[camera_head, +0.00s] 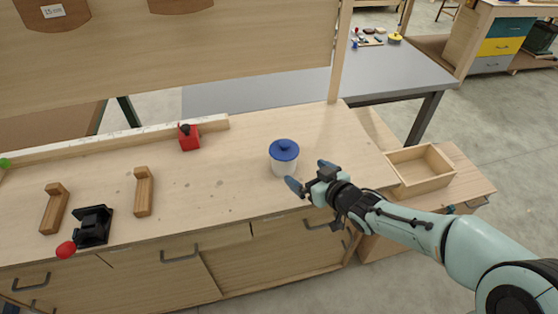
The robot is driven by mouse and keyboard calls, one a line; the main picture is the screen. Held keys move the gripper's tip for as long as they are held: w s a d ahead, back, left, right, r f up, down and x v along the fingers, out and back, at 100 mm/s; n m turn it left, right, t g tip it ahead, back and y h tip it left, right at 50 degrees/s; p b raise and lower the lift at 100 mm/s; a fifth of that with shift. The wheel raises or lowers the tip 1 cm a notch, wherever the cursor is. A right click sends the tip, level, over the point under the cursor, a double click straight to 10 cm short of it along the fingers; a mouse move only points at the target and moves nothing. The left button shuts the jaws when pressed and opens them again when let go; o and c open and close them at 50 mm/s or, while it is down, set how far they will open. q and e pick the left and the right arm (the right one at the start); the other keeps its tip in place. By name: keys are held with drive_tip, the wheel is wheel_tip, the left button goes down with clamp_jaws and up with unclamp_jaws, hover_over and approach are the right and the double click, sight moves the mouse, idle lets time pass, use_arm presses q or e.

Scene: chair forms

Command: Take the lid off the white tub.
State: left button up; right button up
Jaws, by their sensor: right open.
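The white tub (283,166) stands upright on the wooden workbench, right of the middle of the view. Its blue lid (284,149), with a round knob on top, sits on it. My right gripper (308,175) comes in from the right and is just to the right of and in front of the tub. Its blue-tipped fingers are spread apart with nothing between them. One fingertip overlaps the tub's lower edge in the picture; I cannot tell whether it touches. My left gripper is not in view.
The workbench (235,190) is clear around the tub. A red block-like object (189,138) stands by the back rail. Wooden pieces (144,190) and a black device (93,226) with a red knob are at the left. An empty wooden box (420,185) sits lower at the right.

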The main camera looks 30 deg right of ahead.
sight(291, 163)
drive_tip(key=b+x, duration=0.1)
drive_tip(key=x, duration=0.9)
drive_tip(key=shift+w+f, duration=0.25)
drive_tip(key=shift+w, duration=0.05)
drive_tip(key=c, duration=0.9)
